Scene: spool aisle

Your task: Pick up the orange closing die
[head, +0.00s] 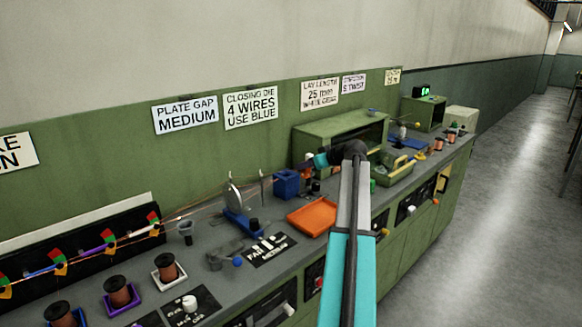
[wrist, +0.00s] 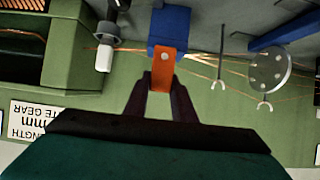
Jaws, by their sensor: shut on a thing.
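The orange closing die (wrist: 163,68) is a small orange block with a pale dot, between my gripper's dark fingertips (wrist: 160,84) in the wrist view. My gripper is shut on it. The die's far end meets or overlaps the blue block (wrist: 169,32); I cannot tell whether they touch. In the head view, my gripper (head: 308,172) is above the bench, just right of the blue block (head: 286,183). My arm hides part of that area, and little of the die shows there.
An orange tray (head: 312,217) lies on the bench in front of the blue block. A disc on a blue stand (head: 240,215) is to the left. A green open box (head: 330,132) stands behind my arm. Copper spools (head: 166,267) line the front left. Thin wires run behind the die.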

